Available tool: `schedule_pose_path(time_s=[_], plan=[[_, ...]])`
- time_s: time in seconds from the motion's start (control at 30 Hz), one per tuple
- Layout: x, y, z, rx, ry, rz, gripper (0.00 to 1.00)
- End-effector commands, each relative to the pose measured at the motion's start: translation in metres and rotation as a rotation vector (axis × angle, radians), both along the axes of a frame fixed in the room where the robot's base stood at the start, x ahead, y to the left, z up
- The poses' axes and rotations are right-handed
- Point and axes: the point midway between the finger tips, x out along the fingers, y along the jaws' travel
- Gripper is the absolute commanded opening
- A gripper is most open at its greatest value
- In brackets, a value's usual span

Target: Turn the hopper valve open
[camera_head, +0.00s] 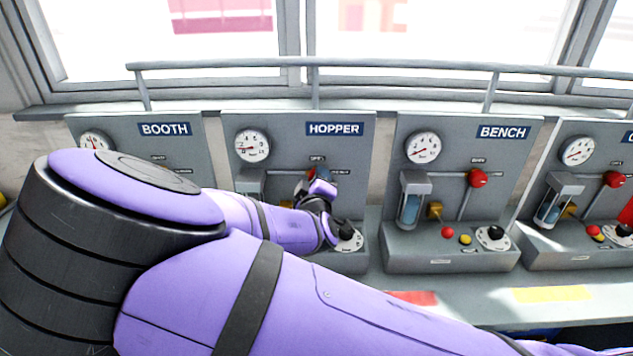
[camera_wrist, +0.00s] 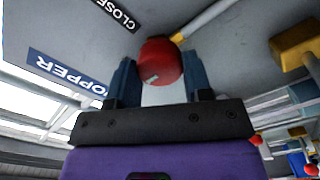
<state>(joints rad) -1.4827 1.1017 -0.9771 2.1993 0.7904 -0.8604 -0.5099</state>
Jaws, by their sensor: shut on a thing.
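The hopper panel (camera_head: 288,140) stands left of centre in the head view, with a dark blue HOPPER sign (camera_head: 335,128) that also shows in the wrist view (camera_wrist: 68,75). The valve's round red knob (camera_wrist: 160,62) sits on a pale rod (camera_wrist: 205,20). A CLOSED label (camera_wrist: 118,12) is on the panel near it. My gripper (camera_wrist: 155,75) is shut on the red knob, one blue-grey finger on each side. In the head view my gripper (camera_head: 322,188) hides most of the knob, and the exact lever angle cannot be told.
The hopper gauge (camera_head: 252,146) is at the panel's upper left. A black dial (camera_head: 346,233) is below my gripper. The booth panel (camera_head: 110,125) is to the left and the bench panel (camera_head: 450,145) to the right. A grey rail (camera_head: 400,65) runs above.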

Motion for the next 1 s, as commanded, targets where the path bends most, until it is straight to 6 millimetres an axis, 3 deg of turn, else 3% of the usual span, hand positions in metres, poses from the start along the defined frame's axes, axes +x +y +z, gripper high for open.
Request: schedule_pose_path(time_s=[0.17, 0.2, 0.3, 0.67, 1.0], plan=[[0.000, 0.001, -0.001, -0.001, 0.001, 0.002, 0.22], [0.000, 0.001, -0.001, -0.001, 0.001, 0.002, 0.53], [0.000, 0.001, 0.000, -0.001, 0.001, 0.002, 0.71], [-0.005, 0.001, 0.000, 0.001, 0.001, 0.001, 0.71], [-0.062, 0.003, 0.000, 0.001, 0.001, 0.003, 0.71]])
